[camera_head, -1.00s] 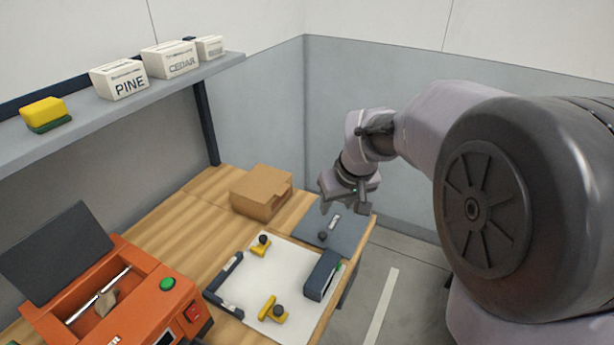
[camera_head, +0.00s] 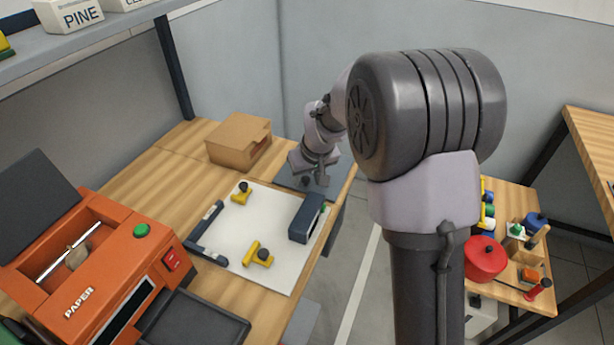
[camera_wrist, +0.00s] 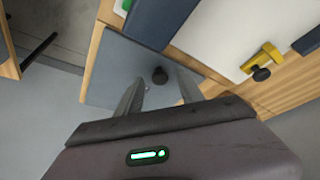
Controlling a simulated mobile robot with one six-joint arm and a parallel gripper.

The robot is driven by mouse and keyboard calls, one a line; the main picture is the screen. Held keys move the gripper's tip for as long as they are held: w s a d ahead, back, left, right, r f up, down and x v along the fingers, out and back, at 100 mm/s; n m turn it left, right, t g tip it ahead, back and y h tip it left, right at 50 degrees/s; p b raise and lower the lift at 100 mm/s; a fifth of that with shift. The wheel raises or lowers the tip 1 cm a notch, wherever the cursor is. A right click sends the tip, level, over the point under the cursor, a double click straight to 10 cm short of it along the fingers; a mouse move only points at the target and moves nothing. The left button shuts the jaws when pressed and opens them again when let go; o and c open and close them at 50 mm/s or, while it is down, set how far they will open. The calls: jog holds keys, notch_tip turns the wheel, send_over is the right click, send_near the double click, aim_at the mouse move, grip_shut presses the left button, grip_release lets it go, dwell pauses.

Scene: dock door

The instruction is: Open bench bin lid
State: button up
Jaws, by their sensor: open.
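The bench bin lid (camera_head: 285,180) is a flat blue-grey panel at the far right corner of the wooden bench, lying closed. It shows in the wrist view (camera_wrist: 118,68) with a round dark knob (camera_wrist: 160,75) on top. My gripper (camera_head: 316,180) is over the lid, fingers pointing down. In the wrist view my gripper (camera_wrist: 158,80) is open, and the knob appears between its two fingertips. I cannot tell how much height is left between the fingertips and the knob. My gripper hides part of the lid in the head view.
A cardboard box (camera_head: 238,141) stands behind the lid to the left. A white board (camera_head: 225,235) with yellow clamps (camera_head: 258,254) and a dark blue block (camera_head: 306,217) lies nearby. An orange paper machine (camera_head: 95,262) is at left. A side table with a red pot (camera_head: 484,258) stands right.

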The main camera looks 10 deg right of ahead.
grip_shut()
dwell(1.3)
